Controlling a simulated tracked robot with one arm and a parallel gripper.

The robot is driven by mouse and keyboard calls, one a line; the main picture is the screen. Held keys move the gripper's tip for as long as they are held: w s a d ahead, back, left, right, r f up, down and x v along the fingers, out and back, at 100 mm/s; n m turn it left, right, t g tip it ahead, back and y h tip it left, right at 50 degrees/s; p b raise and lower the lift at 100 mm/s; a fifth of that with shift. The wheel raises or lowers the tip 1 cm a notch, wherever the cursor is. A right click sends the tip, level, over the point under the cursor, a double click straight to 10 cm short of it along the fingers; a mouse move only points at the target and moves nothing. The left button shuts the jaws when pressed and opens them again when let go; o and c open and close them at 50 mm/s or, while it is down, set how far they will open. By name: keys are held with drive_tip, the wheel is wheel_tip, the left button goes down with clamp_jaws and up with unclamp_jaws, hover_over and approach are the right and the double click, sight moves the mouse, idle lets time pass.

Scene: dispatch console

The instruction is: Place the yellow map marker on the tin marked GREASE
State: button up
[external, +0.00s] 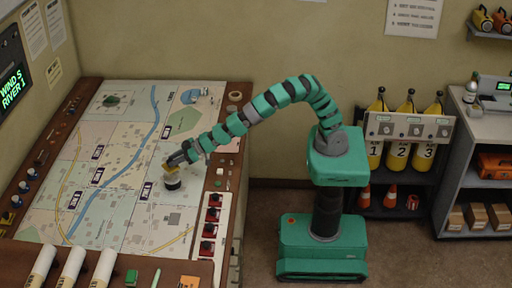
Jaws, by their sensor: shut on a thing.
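My gripper (171,163) reaches from the right over the map table and points down and to the left. It is shut on the yellow map marker (168,167), which shows only as a small yellow patch at the fingertips. Right below it a small round tin (172,184), dark with a pale band, stands upright on the map. Its lettering is too small to read. I cannot tell whether the marker touches the tin's top or hangs just above it; the fingers hide part of the marker.
The map table (92,92) has a brown wooden rim. Red switches (208,230) line its right side, and white rolls (72,265) lie at the front. A blue-and-white object (190,96) and a tape roll (235,96) are at the back. Much of the map is clear.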

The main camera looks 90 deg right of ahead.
drive_tip(key=shift+w+a+f, duration=0.15)
drive_tip(key=shift+f, duration=0.1)
drive_tip(key=shift+f+b, duration=0.45)
drive_tip(key=shift+f, duration=1.1)
drive_tip(key=o, duration=1)
drive_tip(key=shift+f, duration=0.1)
drive_tip(key=shift+s+r, duration=0.3)
drive_tip(key=v, duration=1.1)
drive_tip(key=shift+s, duration=0.15)
